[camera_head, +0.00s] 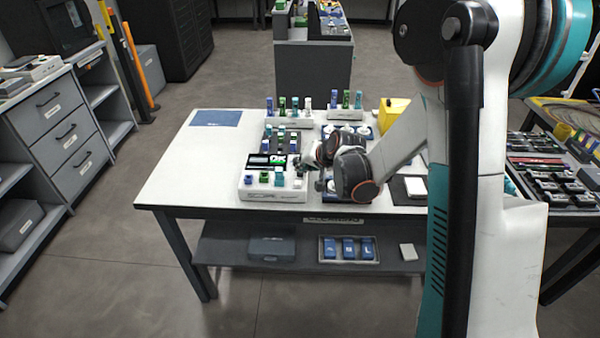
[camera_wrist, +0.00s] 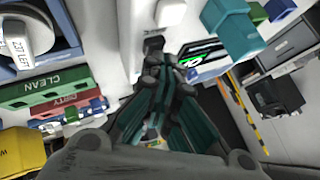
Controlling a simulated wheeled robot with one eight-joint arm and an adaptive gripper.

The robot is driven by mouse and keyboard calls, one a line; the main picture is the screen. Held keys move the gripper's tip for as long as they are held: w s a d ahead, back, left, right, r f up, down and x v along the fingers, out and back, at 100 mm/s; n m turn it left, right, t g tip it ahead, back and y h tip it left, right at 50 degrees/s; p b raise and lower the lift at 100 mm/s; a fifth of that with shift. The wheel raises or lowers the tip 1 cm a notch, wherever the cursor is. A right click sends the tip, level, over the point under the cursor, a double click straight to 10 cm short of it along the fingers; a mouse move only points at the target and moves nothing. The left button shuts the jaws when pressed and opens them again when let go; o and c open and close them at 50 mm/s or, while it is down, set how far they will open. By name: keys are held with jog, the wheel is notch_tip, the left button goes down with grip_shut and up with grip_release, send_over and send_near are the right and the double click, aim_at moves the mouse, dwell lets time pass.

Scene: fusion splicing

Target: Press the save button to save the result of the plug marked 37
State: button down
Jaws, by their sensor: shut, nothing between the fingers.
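The scope unit (camera_head: 258,195) is a white box near the table's front edge. Its screen (camera_head: 266,160) is lit with green "OK" lettering; it also shows in the wrist view (camera_wrist: 203,57). Blue, green and teal plugs stand in a row on the unit; a teal plug (camera_wrist: 237,30) is close in the wrist view. My gripper (camera_head: 308,162) is shut and empty at the unit's right side. In the wrist view its fingertips (camera_wrist: 155,58) are beside a small dark button (camera_wrist: 153,43), with a white button (camera_wrist: 172,13) beyond. I cannot tell whether they touch, or read any plug number.
Plug racks (camera_head: 288,124) stand behind the unit, and a yellow box (camera_head: 394,112) is at the back right. Green "CLEAN" (camera_wrist: 45,86) and red "DIRTY" holders lie beside my gripper. A blue mat (camera_head: 216,118) lies back left; the table's left part is clear.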

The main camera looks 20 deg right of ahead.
jog(key=shift+r+p, duration=0.3)
jog(key=shift+r, duration=0.4)
jog(key=shift+r+p, duration=1.65)
jog(key=shift+r, duration=0.8)
jog(key=s+a+r+n+g+h, duration=0.1)
jog(key=s+a+r+n, duration=0.1)
jog(key=s+r, duration=1.15)
jog(key=s+d+n+h, duration=0.1)
jog(key=s+n, duration=0.2)
jog(key=s, duration=1.7)
jog(key=shift+s+f+g+h, duration=0.15)
jog(key=shift+s+g+h, duration=0.05)
jog(key=shift+g+h, duration=0.2)
